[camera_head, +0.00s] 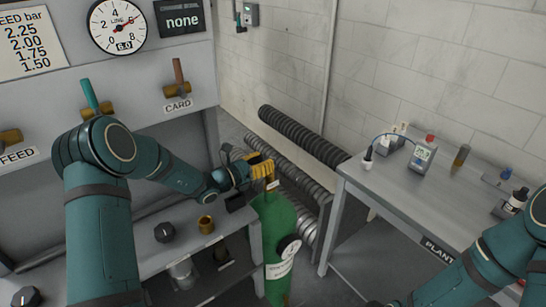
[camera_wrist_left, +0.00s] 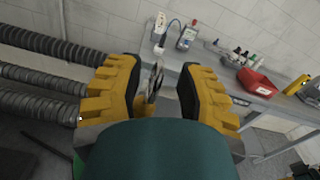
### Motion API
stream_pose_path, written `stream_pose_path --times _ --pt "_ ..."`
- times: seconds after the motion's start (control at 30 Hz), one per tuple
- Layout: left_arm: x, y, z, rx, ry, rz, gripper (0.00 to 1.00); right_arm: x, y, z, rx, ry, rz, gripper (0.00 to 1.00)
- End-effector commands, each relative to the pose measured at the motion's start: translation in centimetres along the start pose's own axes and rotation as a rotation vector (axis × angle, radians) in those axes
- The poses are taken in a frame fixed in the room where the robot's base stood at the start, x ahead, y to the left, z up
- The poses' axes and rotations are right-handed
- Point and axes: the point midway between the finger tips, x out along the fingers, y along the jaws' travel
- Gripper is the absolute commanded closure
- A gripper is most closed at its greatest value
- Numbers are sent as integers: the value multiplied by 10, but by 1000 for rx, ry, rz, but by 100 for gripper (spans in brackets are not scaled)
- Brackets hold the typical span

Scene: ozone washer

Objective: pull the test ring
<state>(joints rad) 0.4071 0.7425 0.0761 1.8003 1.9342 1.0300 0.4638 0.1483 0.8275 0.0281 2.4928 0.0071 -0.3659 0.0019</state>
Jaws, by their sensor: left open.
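My left gripper (camera_head: 262,166) reaches over the top of a green gas cylinder (camera_head: 274,232), beside the brass fitting at its top. In the left wrist view its two yellow fingers (camera_wrist_left: 159,76) stand apart, open. Between them is a brass fitting (camera_wrist_left: 148,104) with a thin grey piece (camera_wrist_left: 156,82) that may be the test ring; its shape is too small to make out. I cannot tell whether a finger touches it.
A grey bench (camera_head: 390,187) with meters and bottles stands right. Corrugated hoses (camera_head: 300,138) run behind. The panel shelf (camera_head: 180,258) at left holds a black knob (camera_head: 164,232) and a brass piece (camera_head: 206,224).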

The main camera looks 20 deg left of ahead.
Motion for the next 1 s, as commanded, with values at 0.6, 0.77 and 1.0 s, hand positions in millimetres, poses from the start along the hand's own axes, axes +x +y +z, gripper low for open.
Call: stream_pose_path --times 0.6,0.77,1.0 --pt "37 0 0 0 -1 0 63 -3 -1 0 0 0 -1 53" --pt "36 0 0 0 0 -1 100 -3 -1 0 0 0 0 53" --pt "37 -1 0 0 0 -2 100 -3 -1 0 0 0 0 53"
